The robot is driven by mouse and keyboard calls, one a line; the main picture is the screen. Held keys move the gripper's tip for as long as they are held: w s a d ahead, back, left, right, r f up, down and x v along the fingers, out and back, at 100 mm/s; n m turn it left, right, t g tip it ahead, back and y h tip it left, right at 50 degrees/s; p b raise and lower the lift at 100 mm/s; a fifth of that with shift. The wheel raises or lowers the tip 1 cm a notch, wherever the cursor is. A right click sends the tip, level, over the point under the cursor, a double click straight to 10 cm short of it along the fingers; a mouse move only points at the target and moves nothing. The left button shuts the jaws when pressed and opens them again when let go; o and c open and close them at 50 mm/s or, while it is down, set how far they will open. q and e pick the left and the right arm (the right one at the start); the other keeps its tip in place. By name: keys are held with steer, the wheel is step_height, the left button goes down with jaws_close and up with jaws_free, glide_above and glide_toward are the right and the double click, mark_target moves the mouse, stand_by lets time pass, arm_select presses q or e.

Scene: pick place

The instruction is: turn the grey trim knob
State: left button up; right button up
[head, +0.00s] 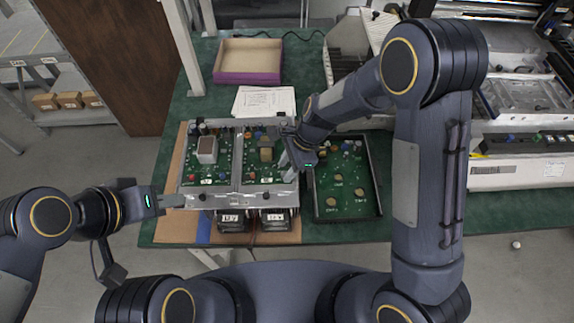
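Two green circuit boards sit side by side in a metal frame (238,187) on the table, the left board (222,165) and the right board (252,172). Both carry small parts. I cannot pick out the grey trim knob for certain; it is too small or hidden by my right gripper. My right gripper (287,158) is over the right edge of the right board, pointing left; its finger gap is not clear. My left gripper (174,201) is at the frame's front left corner, seen side-on, and I see nothing held in it.
A dark-edged tray with a green board (347,203) lies right of the frame. Black boxes (234,222) sit at the frame's front. A purple-sided box (248,77) and white papers (264,101) lie behind. Machines (520,175) fill the right side.

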steer(key=shift+f, duration=0.15)
jaws_close()
